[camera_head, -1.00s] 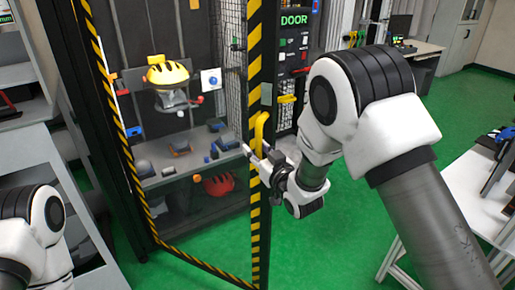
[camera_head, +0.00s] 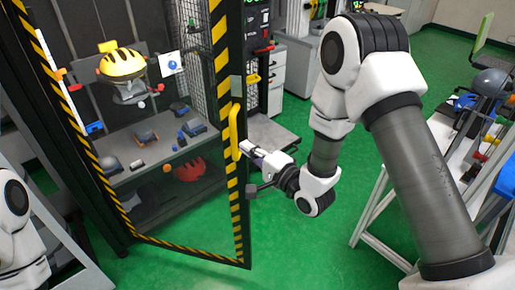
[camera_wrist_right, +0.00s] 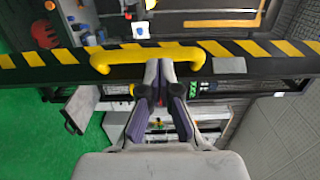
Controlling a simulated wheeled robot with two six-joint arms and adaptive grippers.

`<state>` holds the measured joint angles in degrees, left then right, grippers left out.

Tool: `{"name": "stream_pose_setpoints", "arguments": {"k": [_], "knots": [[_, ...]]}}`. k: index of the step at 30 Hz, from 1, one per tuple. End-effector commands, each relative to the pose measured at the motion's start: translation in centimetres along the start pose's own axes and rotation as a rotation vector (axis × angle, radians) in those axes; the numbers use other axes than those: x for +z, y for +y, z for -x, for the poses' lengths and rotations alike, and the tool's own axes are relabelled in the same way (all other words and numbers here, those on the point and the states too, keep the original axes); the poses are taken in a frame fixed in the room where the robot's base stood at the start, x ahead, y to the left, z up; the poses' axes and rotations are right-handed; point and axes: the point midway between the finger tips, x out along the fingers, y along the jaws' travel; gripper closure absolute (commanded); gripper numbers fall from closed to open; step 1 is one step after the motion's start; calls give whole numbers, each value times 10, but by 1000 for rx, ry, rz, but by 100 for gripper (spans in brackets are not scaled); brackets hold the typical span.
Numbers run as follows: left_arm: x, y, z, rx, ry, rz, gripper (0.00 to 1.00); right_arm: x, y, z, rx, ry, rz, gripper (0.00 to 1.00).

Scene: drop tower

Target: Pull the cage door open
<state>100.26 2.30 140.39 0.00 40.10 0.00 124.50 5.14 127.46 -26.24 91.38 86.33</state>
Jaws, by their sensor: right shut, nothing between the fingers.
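The cage door (camera_head: 230,170) is a clear panel in a black frame with yellow-black stripes. My right gripper (camera_head: 246,168) is just right of the handle's lower part in the head view. In the wrist view its fingers (camera_wrist_right: 159,64) are together with nothing between them, their tips at the handle; contact is unclear. My left gripper is out of view; only part of that arm shows.
Inside the cage, a yellow helmet (camera_head: 122,64) sits on a stand and a red helmet (camera_head: 190,171) lies low. A white table (camera_head: 440,180) with items stands at the right. Green floor (camera_head: 290,235) is clear in front of the door's right side.

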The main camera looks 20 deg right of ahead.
Motion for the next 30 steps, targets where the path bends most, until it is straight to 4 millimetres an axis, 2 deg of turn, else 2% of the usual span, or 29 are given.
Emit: {"name": "stream_pose_setpoints", "arguments": {"k": [1,4,9,30], "knots": [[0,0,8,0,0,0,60,0,-4,-10,-1,-2,4,100],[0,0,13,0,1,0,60,0,-3,-28,-1,-1,3,100],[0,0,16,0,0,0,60,0,-1,-43,0,1,2,100],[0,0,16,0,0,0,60,0,0,-45,0,2,2,100]]}}
